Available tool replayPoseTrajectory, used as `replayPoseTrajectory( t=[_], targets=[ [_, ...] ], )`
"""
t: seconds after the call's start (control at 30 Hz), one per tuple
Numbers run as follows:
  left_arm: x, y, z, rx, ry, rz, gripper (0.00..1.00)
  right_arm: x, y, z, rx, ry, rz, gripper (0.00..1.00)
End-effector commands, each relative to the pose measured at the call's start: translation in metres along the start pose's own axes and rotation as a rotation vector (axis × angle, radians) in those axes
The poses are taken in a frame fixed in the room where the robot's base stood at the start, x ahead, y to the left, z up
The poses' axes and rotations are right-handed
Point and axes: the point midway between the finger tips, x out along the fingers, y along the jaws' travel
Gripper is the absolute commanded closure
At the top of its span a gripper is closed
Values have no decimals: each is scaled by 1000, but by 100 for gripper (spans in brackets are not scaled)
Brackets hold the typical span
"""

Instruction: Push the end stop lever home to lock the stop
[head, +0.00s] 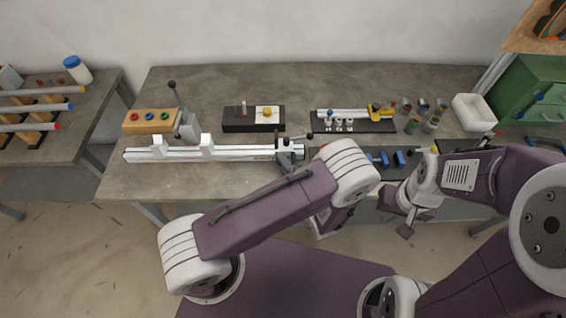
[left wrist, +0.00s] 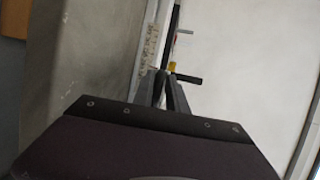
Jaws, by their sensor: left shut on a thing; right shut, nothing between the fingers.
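The end stop (head: 288,153) is a grey block at the right end of a long white rail (head: 235,154). A small lever with a black knob (head: 310,136) shows at its right side. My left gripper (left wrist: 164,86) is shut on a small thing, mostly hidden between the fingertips. A short black bar (left wrist: 190,79) shows just beside the tips, with a yellow spot near it. My right gripper (head: 405,231) is shut and empty in front of the bench's front edge. I cannot tell whether the lever is home.
A wooden block (head: 150,121), a black fixture (head: 253,125), several cups and a white bin (head: 474,112) stand behind. Bench space in front of the rail's left half is clear.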

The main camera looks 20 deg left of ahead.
Motion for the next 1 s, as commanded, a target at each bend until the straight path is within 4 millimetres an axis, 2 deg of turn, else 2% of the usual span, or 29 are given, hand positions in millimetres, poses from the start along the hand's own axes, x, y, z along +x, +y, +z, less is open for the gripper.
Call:
replayPoseTrajectory(
  t=[0.03, 0.5, 0.63, 0.83, 0.87, 0.9, 1.0],
  targets=[
    [0, 6, 0, 5, 2, 16, 100, 1, 0, 0, 0, 0, 0, 100],
    [0, 6, 0, 5, 2, 16, 100, 1, 0, 0, 0, 0, 0, 100],
    [2, 9, 3, 5, 0, 16, 100, 11, 0, 1, 0, 0, 0, 100],
    [2, 6, 4, 6, -1, 16, 100, 8, 0, 1, 0, 0, 0, 100],
    [2, 6, 4, 6, -2, 15, 77, 8, 0, 1, 0, 0, 0, 100],
    [2, 6, 4, 5, -2, 16, 66, 8, 0, 1, 0, 0, 0, 100],
    [2, 5, 4, 4, -2, 14, 66, 8, 0, 1, 0, 0, 0, 100]
  ],
)
